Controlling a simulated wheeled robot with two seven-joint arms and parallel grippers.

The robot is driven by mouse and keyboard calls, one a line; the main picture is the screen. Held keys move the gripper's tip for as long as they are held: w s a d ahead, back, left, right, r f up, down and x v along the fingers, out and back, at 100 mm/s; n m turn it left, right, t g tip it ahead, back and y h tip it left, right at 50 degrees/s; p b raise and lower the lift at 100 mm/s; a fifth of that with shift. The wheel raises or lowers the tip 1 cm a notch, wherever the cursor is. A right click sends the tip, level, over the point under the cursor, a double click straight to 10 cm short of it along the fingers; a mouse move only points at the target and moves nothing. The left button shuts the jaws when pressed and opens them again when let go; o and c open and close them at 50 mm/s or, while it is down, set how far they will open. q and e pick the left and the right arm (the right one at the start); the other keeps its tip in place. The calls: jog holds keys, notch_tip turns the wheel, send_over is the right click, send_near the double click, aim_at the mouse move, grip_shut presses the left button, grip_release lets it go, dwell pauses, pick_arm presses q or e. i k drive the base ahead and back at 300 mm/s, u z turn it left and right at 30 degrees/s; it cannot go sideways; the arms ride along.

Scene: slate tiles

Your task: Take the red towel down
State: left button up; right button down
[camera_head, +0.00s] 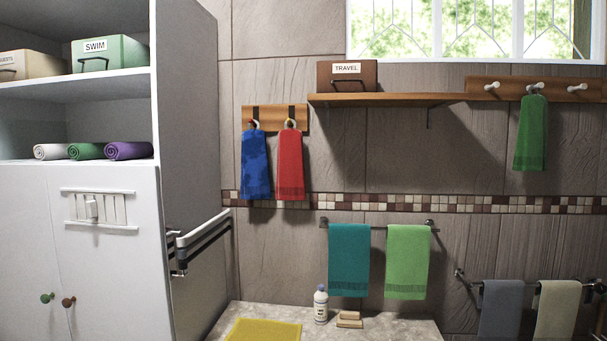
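The red towel (290,164) hangs from a hook on a small wooden hook board (273,113) on the tiled wall, left of the middle in the head view. It hangs straight down by a light loop at its top. A blue patterned towel (255,164) hangs on the hook just to its left, close beside it. Neither of my grippers shows in the head view.
A white cabinet (187,100) stands at left, with a metal rail (203,238) on its side. A wooden shelf (390,100) bearing a TRAVEL box (347,75) is right of the red towel. Teal (349,260) and green (408,262) towels hang lower, above a counter (395,330) with a bottle (321,305).

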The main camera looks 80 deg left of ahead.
aim_at(290, 183)
jog(key=u, duration=0.3)
jog(key=i, duration=0.85)
jog(key=u, duration=1.2)
jog(key=i, duration=0.55)
jog(key=u, duration=0.55)
